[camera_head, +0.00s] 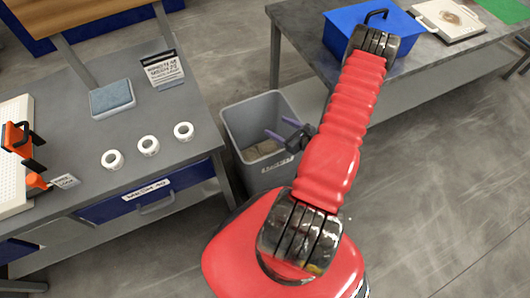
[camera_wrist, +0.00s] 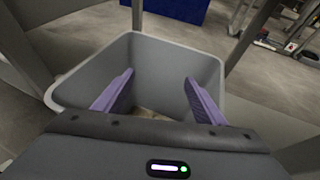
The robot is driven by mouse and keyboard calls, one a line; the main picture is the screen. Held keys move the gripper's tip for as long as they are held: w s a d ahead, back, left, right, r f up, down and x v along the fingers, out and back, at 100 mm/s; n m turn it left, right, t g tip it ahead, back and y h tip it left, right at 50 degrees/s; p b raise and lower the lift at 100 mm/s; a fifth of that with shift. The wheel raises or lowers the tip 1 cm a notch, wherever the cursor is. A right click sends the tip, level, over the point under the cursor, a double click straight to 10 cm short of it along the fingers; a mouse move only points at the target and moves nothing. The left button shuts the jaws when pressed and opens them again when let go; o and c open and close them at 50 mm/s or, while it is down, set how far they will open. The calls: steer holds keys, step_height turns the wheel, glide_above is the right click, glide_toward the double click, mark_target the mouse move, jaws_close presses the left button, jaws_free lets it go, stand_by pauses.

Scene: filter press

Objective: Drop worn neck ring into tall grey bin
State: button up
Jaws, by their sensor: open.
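The tall grey bin (camera_head: 268,180) stands on the floor between the two benches. Its open mouth also shows in the wrist view (camera_wrist: 160,55). My gripper (camera_head: 281,129) is over the bin mouth, its two purple fingers wide apart with nothing between them. The fingers also show in the wrist view (camera_wrist: 158,78), pointing into the bin. Something beige or brown (camera_head: 258,150) lies low inside the bin; I cannot tell what it is. Three white rings (camera_head: 148,145) lie in a row on the left bench. No ring that I can name as the worn one shows clearly.
The left bench (camera_head: 70,120) holds a blue-grey pad (camera_head: 112,98), a small sign (camera_head: 162,68) and an orange-handled tool (camera_head: 20,138). Floor is clear at right.

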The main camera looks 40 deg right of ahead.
steer(key=v, duration=0.7)
stand_by(0.9)
steer(key=s+a+r+n+g+y, duration=0.3)
steer(key=a+r+n+g+y, duration=0.6)
steer(key=a+r+n, duration=0.55)
steer(key=a+r+n+h, duration=0.3)
steer(key=a+r+n, duration=0.3)
steer(key=r, duration=0.4)
steer(key=a+r+n+h, duration=0.3)
steer(key=a+r+n, duration=0.3)
steer(key=r+n, duration=0.2)
steer(key=a+r+n+t+h, duration=0.1)
steer(key=a+r+n+h, duration=0.2)
steer(key=r, duration=0.9)
steer(key=shift+a+n, duration=1.7)
steer(key=shift+n, duration=0.45)
